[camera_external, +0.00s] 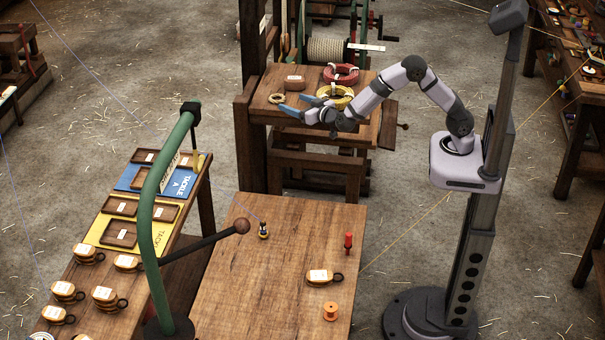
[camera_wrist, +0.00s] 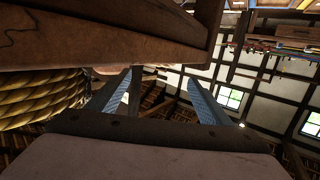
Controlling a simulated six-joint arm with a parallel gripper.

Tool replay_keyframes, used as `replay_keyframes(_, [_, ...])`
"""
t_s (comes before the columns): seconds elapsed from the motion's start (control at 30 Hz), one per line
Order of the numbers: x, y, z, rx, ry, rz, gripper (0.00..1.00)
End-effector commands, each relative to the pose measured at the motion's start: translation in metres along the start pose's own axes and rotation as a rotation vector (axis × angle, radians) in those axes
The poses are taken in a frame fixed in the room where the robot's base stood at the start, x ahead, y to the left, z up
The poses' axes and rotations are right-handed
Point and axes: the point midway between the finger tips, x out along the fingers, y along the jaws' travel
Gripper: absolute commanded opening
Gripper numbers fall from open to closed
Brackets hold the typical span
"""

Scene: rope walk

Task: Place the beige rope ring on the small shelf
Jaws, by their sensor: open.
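A small beige-tan rope ring (camera_external: 277,98) lies near the left front of a raised wooden platform (camera_external: 262,112) in the external view. My gripper (camera_external: 292,104) is open, with its blue fingers pointing left just to the right of the ring. Nothing shows between the fingers. In the wrist view the gripper (camera_wrist: 165,98) is open and empty below a wooden edge (camera_wrist: 100,48). I cannot tell the ring in that view. I cannot tell which surface is the small shelf.
A yellow rope coil (camera_external: 338,91) sits close behind my gripper; yellow rope (camera_wrist: 38,100) also fills the wrist view's left side. A red coil (camera_external: 342,70) and a tagged tan block (camera_external: 295,83) are nearby. The lower table (camera_external: 260,290) has clear room at front left.

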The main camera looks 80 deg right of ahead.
Motion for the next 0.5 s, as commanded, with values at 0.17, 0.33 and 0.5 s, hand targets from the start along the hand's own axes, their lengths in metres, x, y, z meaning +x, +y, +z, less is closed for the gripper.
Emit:
replay_keyframes(0.17, [-0.027, -0.001, 0.001, 0.0, 0.001, -0.002, 0.73])
replay_keyframes(0.33, [-0.041, 0.0, 0.001, -0.001, 0.001, 0.0, 0.73])
replay_keyframes(0.5, [-0.045, 0.0, 0.0, -0.001, 0.0, 0.001, 0.73])
